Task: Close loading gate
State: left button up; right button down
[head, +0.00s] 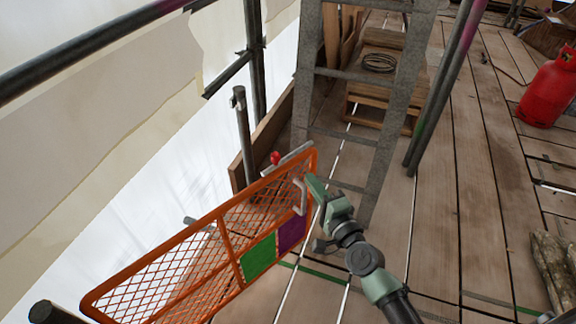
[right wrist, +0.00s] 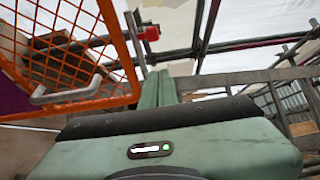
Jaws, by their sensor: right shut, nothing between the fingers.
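The loading gate (head: 222,226) is an orange mesh frame with green and purple panels, slanting from lower left to upper middle in the head view. Its near edge also shows at left in the right wrist view (right wrist: 112,30). A grey handle (head: 300,197) is on its right end and shows in the wrist view (right wrist: 65,92). A latch bar with a red knob (head: 275,157) is by its top corner; the knob also shows in the wrist view (right wrist: 151,33). My right gripper (head: 314,186) is shut and empty, just right of the gate's end, beside the handle; contact is unclear. My left gripper is out of view.
A grey post (head: 242,135) stands behind the gate's end, with a gap between in the picture. A metal ladder (head: 390,110) stands just beyond my right arm. A red gas bottle (head: 547,90) is at far right.

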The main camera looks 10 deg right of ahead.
jog(key=w+a, duration=0.4)
jog(key=w, duration=0.4)
jog(key=shift+a, duration=0.35)
jog(key=shift+w, duration=0.1)
